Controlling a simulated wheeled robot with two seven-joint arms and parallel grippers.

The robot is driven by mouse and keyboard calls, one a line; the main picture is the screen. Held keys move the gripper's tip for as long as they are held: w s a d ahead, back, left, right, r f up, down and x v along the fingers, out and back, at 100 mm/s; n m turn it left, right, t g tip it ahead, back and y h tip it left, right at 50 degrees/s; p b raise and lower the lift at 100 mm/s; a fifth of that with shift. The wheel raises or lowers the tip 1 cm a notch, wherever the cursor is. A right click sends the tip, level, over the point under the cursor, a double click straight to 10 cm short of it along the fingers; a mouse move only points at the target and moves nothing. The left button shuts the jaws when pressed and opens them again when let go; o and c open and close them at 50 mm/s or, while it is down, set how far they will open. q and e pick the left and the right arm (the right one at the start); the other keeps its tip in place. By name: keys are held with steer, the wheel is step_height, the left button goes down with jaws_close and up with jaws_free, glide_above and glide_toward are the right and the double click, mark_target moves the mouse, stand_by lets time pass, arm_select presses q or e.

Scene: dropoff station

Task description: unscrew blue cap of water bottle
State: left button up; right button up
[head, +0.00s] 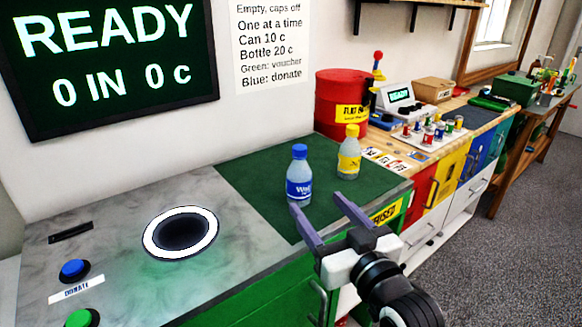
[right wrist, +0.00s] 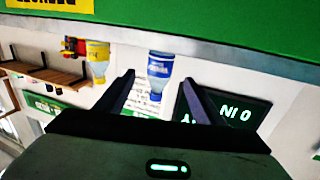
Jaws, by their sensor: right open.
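The water bottle (head: 299,178) stands upright on the green mat, with its blue cap (head: 299,151) on top and a blue label around its body. My right gripper (head: 316,202) is open and empty, in front of the bottle and to its lower right, with its fingers pointing toward it. In the right wrist view, which is upside down, the bottle (right wrist: 160,66) shows beyond the gap between the two fingers (right wrist: 158,80), apart from them. My left gripper is not in view.
A yellow-capped bottle (head: 349,155) stands right of the water bottle, and a red drum (head: 340,102) behind it. A round white-rimmed opening (head: 152,222) and blue (head: 75,270) and green buttons lie on the left counter. The mat (head: 247,171) left of the bottle is clear.

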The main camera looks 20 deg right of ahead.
mark_target(305, 185)
steer(key=w, duration=0.1)
steer(key=w+r, duration=0.1)
steer(key=shift+w+a, duration=0.1)
steer(key=shift+w, duration=0.25)
steer(key=shift+w+a, duration=0.1)
steer(key=shift+w, duration=0.75)
steer(key=shift+w+a+p, duration=0.1)
steer(key=shift+w+p, duration=0.2)
steer(key=shift+w, duration=0.3)
steer(key=w, duration=0.4)
steer(key=shift+w+a+f+p, duration=0.1)
steer(key=shift+w+a+p, duration=0.15)
steer(key=shift+w+p, duration=0.1)
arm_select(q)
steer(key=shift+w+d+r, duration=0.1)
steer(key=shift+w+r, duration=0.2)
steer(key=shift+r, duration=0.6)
arm_select(e)
steer(key=shift+s, duration=0.1)
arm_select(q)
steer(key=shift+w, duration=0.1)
arm_select(e)
steer(key=c, duration=1.1)
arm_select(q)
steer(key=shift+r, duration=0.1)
arm_select(e)
steer(key=shift+c, duration=0.2)
